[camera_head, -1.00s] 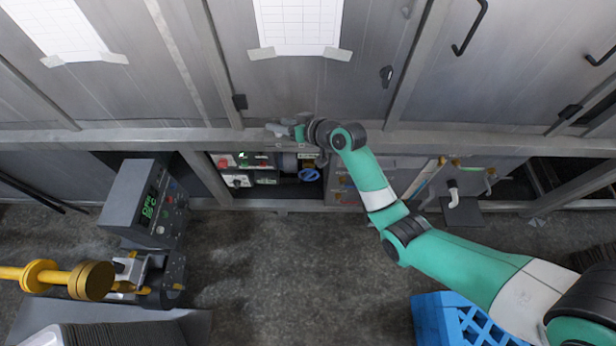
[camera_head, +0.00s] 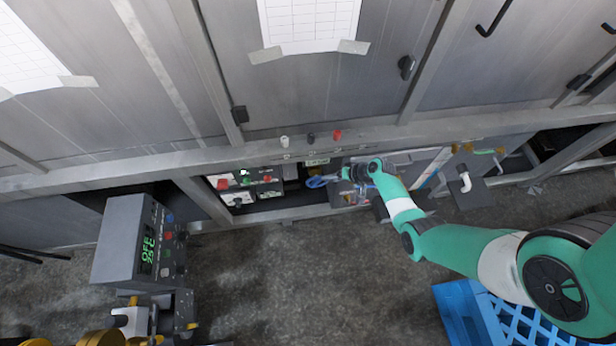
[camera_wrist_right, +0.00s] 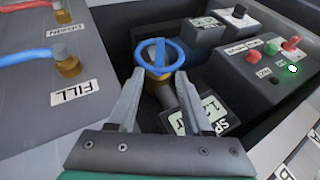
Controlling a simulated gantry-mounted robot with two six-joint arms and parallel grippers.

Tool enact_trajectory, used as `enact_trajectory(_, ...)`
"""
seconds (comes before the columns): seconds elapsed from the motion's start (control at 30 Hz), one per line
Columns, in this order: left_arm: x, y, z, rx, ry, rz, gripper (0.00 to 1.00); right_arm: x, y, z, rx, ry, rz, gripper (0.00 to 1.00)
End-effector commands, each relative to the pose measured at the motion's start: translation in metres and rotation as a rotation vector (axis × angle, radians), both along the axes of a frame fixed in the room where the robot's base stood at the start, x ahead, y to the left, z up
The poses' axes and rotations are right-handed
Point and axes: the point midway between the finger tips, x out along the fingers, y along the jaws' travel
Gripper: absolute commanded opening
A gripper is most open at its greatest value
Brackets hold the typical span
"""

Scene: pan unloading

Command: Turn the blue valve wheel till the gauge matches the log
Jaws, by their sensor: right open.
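The blue valve wheel (camera_wrist_right: 172,46) sits on a brass valve just beyond my right gripper (camera_wrist_right: 160,76) in the right wrist view. The gripper's two fingers are apart, with the near part of the wheel and the brass stem between or just behind their tips; I cannot tell whether they touch. In the head view the wheel (camera_head: 316,182) is small, left of the right gripper (camera_head: 345,174). A pale display (camera_wrist_right: 212,112) with dark characters, possibly the gauge, lies right of the valve, its reading unclear. A taped paper sheet (camera_head: 310,22), possibly the log, is too small to read. My left gripper is out of view.
Dark control boxes (camera_wrist_right: 265,68) with red and green knobs stand right of the valve. Blue and red hoses lead to brass fittings beside a FILL label (camera_wrist_right: 75,92). A metal ledge (camera_head: 130,166) runs above the recess. A blue crate (camera_head: 465,315) is at lower right.

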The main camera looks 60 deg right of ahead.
Motion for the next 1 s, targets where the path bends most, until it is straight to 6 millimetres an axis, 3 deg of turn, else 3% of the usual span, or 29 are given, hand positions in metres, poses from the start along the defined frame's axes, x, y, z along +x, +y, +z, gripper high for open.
enact_trajectory(0.17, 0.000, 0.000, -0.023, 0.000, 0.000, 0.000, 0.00, 0.010, 0.000, -0.019, -0.002, -0.001, 0.004, 0.50)
enact_trajectory(0.53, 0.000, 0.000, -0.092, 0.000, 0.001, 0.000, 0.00, 0.058, -0.003, -0.082, -0.003, -0.001, 0.003, 0.50)
enact_trajectory(0.7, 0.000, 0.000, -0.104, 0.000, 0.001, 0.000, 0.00, 0.068, -0.003, -0.092, -0.003, -0.001, 0.003, 0.50)
enact_trajectory(1.0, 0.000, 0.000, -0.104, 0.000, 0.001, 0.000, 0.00, 0.070, -0.003, -0.091, -0.003, -0.002, 0.002, 0.50)
